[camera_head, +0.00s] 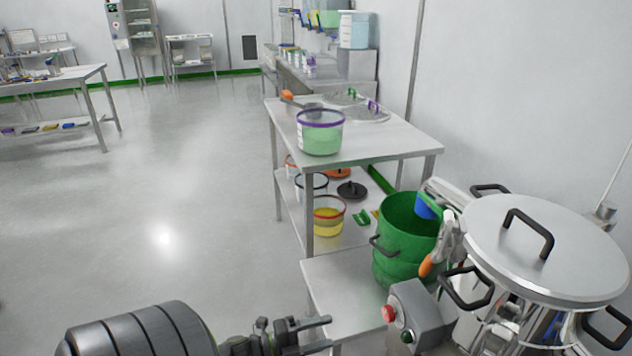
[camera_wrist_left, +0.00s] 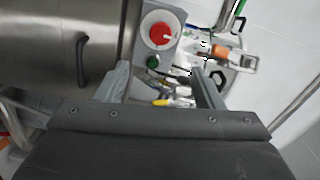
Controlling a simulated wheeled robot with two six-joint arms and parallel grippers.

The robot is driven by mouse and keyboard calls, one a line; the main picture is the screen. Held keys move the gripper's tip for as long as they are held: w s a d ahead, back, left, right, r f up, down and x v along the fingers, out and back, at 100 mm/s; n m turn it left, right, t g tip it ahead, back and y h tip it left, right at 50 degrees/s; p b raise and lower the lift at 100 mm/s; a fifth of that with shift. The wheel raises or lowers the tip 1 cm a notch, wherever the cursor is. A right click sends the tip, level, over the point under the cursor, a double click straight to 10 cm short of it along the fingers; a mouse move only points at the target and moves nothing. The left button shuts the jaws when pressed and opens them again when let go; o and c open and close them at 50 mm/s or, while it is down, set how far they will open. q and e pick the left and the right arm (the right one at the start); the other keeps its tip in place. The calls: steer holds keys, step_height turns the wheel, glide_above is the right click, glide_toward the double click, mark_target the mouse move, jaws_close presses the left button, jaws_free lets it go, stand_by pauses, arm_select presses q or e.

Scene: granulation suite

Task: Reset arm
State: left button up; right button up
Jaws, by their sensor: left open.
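My left gripper (camera_head: 318,334) is at the bottom of the head view, its arm coming in from the lower left. Its fingers are apart and nothing is between them. In the left wrist view the two fingers of the left gripper (camera_wrist_left: 162,88) stand apart, with a control box (camera_wrist_left: 158,30) bearing a red knob beyond them. In the head view this control box (camera_head: 420,312) is to the right of the gripper, with a gap between. My right gripper is not in view.
A lidded steel vessel (camera_head: 545,245) stands at the right. A green bucket (camera_head: 405,240) is beside it on a low steel bench (camera_head: 345,290). A steel table (camera_head: 390,140) behind carries a purple-rimmed tub (camera_head: 320,133). The floor (camera_head: 160,190) at left is clear.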

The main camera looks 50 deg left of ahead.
arm_select(q)
steer(key=shift+s+a, duration=0.2)
steer(key=shift+s, duration=0.3)
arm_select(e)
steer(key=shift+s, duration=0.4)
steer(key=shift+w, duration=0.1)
arm_select(q)
steer(key=s+a+f+n+g+y+p, duration=0.2)
steer(key=s+f+n+g+y, duration=0.15)
steer(key=f+n, duration=0.35)
steer(key=s+a+f+n+g+y+p, duration=0.25)
steer(key=s+f+n+y, duration=0.2)
steer(key=f, duration=0.55)
steer(key=s+d+f+n+g+p, duration=0.2)
steer(key=s+d+f+n+g, duration=0.2)
steer(key=s, duration=0.6)
steer(key=s+d+f+n+g+p, duration=0.2)
steer(key=s+d+f+n+g, duration=0.3)
steer(key=s+d+f, duration=0.3)
steer(key=s+d, duration=0.1)
steer(key=s, duration=0.2)
steer(key=shift+d+f, duration=0.2)
steer(key=shift+d, duration=0.1)
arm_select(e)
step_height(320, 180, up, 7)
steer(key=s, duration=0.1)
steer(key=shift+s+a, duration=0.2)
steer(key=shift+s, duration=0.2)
